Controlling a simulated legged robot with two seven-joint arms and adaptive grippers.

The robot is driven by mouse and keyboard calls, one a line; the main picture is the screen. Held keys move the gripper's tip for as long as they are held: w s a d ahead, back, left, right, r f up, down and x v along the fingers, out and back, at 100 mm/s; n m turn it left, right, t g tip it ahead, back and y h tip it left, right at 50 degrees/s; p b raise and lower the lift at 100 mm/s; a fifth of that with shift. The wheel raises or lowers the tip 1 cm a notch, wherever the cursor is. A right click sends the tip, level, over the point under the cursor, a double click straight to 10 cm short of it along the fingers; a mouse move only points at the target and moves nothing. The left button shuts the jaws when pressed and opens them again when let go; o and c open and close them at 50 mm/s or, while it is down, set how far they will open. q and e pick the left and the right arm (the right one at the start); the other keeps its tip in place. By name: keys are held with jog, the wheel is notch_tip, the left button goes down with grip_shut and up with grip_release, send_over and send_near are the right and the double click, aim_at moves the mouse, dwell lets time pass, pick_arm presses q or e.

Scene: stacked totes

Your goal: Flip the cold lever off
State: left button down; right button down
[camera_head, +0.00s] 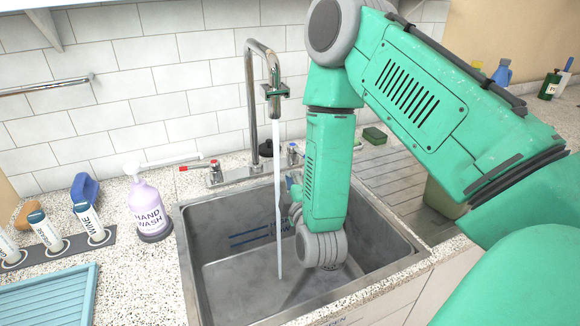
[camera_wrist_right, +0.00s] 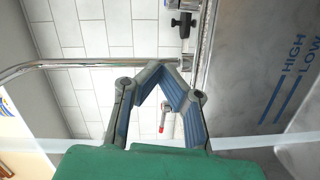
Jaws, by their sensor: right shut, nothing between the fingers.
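The cold lever, with a blue mark (camera_head: 292,150), is at the right of the tap base, close behind my right arm. A bit of blue also shows at the top edge of the right wrist view (camera_wrist_right: 171,3). The red-marked lever (camera_head: 213,166) is at the left of the base; its red tip shows beyond my fingers in the wrist view (camera_wrist_right: 161,129). The tall metal tap (camera_head: 250,90) pours a stream of water (camera_head: 278,200) into the sink. My right gripper (camera_wrist_right: 160,68) is shut and empty, fingertips together; in the head view my arm partly hides it. My left gripper is out of view.
The steel sink (camera_head: 205,245) lies below my right arm. A hand wash bottle (camera_head: 148,208) stands left of it, near labelled holders (camera_head: 45,230) and a blue tray (camera_head: 50,300). A green sponge (camera_head: 375,135) lies at the back right. A tiled wall closes the back.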

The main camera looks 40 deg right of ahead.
aim_at(299, 153)
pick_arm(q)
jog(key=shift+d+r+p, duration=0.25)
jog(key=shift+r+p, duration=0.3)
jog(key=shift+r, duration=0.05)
pick_arm(e)
jog(key=w+d+f, duration=0.1)
jog(key=w+d, duration=0.5)
jog(key=d, duration=0.2)
jog(key=shift+w+d+f, duration=0.25)
jog(key=shift+w, duration=0.15)
jog(key=shift+d, duration=0.2)
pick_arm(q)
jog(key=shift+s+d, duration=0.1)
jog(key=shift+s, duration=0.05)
pick_arm(e)
jog(key=shift+d+f+y, duration=0.1)
jog(key=shift+y, duration=0.2)
